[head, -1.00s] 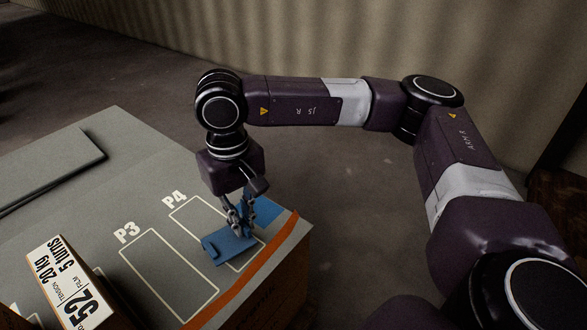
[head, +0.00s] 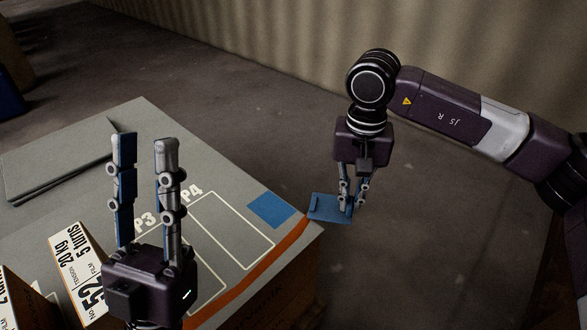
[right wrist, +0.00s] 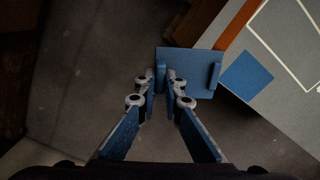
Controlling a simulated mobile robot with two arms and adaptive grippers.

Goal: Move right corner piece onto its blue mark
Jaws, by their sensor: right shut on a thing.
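The piece also shows in the right wrist view (right wrist: 190,66), between the fingertips (right wrist: 165,76). The blue mark (head: 270,210) is a flat square at the corner of the grey top, left of the piece and uncovered. It also shows in the right wrist view (right wrist: 246,80). My left gripper (head: 145,142) is open and empty, fingers pointing up, in the foreground.
The grey top (head: 240,262) carries white outlines labelled P3 and P4, with an orange stripe (head: 262,270) along its edge. A labelled box (head: 78,272) stands at the lower left. A flat grey panel (head: 60,165) lies at the far left. Open floor lies right of the top.

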